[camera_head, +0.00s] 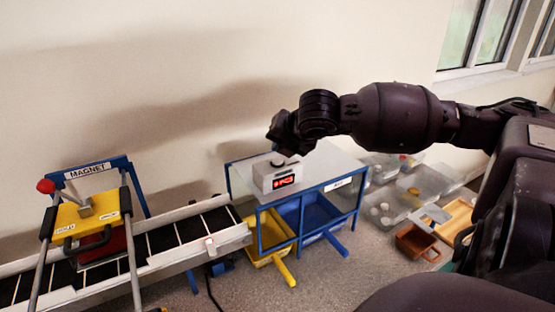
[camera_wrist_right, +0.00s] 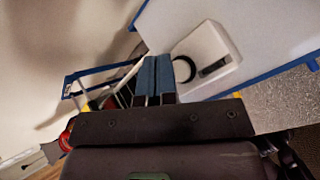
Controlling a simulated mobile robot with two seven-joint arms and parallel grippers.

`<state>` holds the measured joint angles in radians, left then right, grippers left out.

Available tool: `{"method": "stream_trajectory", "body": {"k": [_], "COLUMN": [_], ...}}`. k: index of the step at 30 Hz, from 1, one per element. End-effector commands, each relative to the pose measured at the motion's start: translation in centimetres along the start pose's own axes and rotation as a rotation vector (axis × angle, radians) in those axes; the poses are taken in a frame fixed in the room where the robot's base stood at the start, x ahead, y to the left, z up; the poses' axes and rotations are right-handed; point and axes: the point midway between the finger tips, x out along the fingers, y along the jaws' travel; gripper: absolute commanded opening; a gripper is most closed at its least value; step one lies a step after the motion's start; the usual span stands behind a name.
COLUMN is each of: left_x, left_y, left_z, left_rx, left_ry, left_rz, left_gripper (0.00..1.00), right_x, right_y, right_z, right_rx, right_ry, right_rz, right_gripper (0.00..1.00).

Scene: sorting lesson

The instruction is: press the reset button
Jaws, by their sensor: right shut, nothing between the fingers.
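A small white box (camera_head: 274,179) with a lit red display stands on the clear-topped blue-framed stand (camera_head: 340,183). A dark round button (camera_head: 277,161) sits on its top. My right gripper (camera_head: 284,146) is shut and empty, and it appears just above the button; I cannot tell whether they touch. In the right wrist view the shut fingers (camera_wrist_right: 154,76) are beside the white box (camera_wrist_right: 212,55). The dark button (camera_wrist_right: 186,68) shows there as a dark curve, partly hidden behind the fingers. My left gripper is not in view.
A conveyor (camera_head: 165,239) with a yellow magnet unit (camera_head: 88,213) runs along the left. A yellow bin (camera_head: 262,240) and a blue bin (camera_head: 312,213) sit under the stand.

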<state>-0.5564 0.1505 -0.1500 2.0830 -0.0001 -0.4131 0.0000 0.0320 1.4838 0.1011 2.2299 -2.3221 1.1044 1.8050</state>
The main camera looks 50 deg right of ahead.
Motion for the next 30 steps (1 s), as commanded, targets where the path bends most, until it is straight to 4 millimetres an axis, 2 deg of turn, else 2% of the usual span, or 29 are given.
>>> {"method": "stream_trajectory", "body": {"k": [30], "left_x": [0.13], "left_y": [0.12], "left_z": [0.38], "left_rx": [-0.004], "left_ry": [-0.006], "left_rz": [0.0], "left_gripper": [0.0], "right_x": [0.58], "right_y": [-0.41], "right_z": [-0.43], "right_rx": [0.0], "right_ry": [0.0], "right_rz": [0.001], "right_gripper": [0.0]}}
